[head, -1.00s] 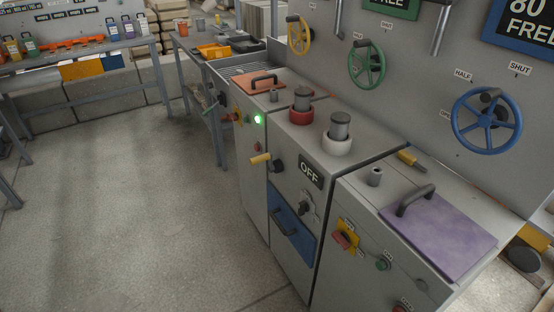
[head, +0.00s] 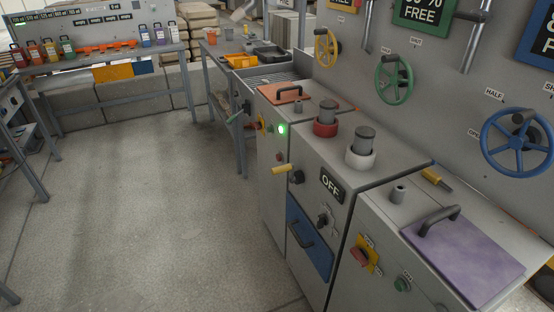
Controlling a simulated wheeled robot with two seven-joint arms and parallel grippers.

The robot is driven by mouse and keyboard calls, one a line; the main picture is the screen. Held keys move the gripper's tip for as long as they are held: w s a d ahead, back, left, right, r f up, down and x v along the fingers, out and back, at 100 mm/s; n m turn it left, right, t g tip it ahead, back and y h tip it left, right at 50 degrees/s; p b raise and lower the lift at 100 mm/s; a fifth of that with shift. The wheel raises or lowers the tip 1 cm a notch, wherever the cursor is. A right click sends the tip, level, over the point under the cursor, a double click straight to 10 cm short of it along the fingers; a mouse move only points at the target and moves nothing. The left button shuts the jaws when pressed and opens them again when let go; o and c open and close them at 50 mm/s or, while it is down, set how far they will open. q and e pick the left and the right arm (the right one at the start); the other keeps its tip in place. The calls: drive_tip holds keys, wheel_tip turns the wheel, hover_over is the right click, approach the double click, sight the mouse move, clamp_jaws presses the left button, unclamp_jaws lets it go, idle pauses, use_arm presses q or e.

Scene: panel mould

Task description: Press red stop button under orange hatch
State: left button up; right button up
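The orange hatch (head: 270,96) is a flat lid with a dark bar handle (head: 290,94), lying shut on top of the far grey cabinet. What lies beneath the lid is hidden. On that cabinet's front, below the hatch, are a lit green lamp (head: 283,129), a yellow plate with a red switch (head: 262,123) and a small red button (head: 280,157). I cannot read any label by this button. Neither of my grippers shows in the head view.
Nearer cabinets carry a red-collared post (head: 326,128), a white-collared post (head: 362,158), an OFF sign (head: 332,185), a blue drawer front (head: 309,243) and a purple hatch (head: 468,258). A yellow handle (head: 283,169) sticks out. The floor (head: 150,210) left of the cabinets is clear.

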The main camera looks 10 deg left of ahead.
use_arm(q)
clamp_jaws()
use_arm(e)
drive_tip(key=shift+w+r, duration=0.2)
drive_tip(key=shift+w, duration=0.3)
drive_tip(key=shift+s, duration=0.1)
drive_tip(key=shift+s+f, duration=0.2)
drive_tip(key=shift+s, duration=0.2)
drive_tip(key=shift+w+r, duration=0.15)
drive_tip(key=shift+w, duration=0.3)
